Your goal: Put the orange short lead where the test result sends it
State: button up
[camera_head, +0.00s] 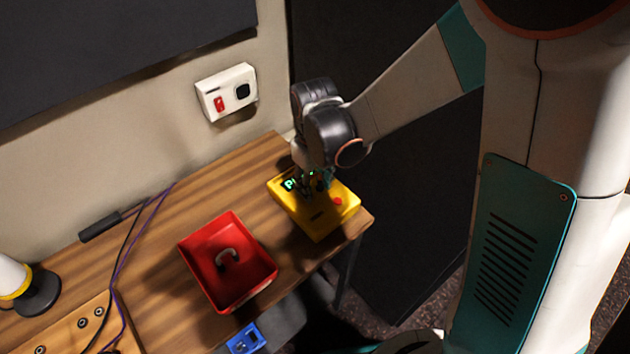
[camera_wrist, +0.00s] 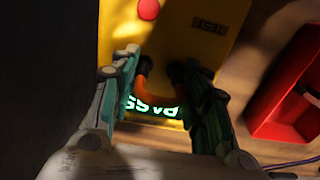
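The orange short lead (camera_wrist: 159,97) shows in the wrist view as a small arch with dark ends over the yellow tester (camera_wrist: 205,50). My gripper (camera_wrist: 162,62) reaches down over the tester, its fingers on either side of the lead and seemingly touching it. Whether the lead's ends sit in sockets is hard to see. The tester's green display (camera_wrist: 152,107) reads PASS, upside down in the wrist view. In the head view the tester (camera_head: 323,219) stands at the desk's right end under my gripper (camera_head: 312,180), which hides the lead there.
A blue container (camera_head: 245,339) is below the desk's front edge. A white box (camera_head: 227,92) hangs on the wall. Cables and a lamp-like object (camera_head: 35,290) are at left.

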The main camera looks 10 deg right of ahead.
aim_at(314, 175)
jog(key=shift+r, duration=0.15)
jog(key=shift+r+p, duration=2)
jog(key=shift+r, duration=0.9)
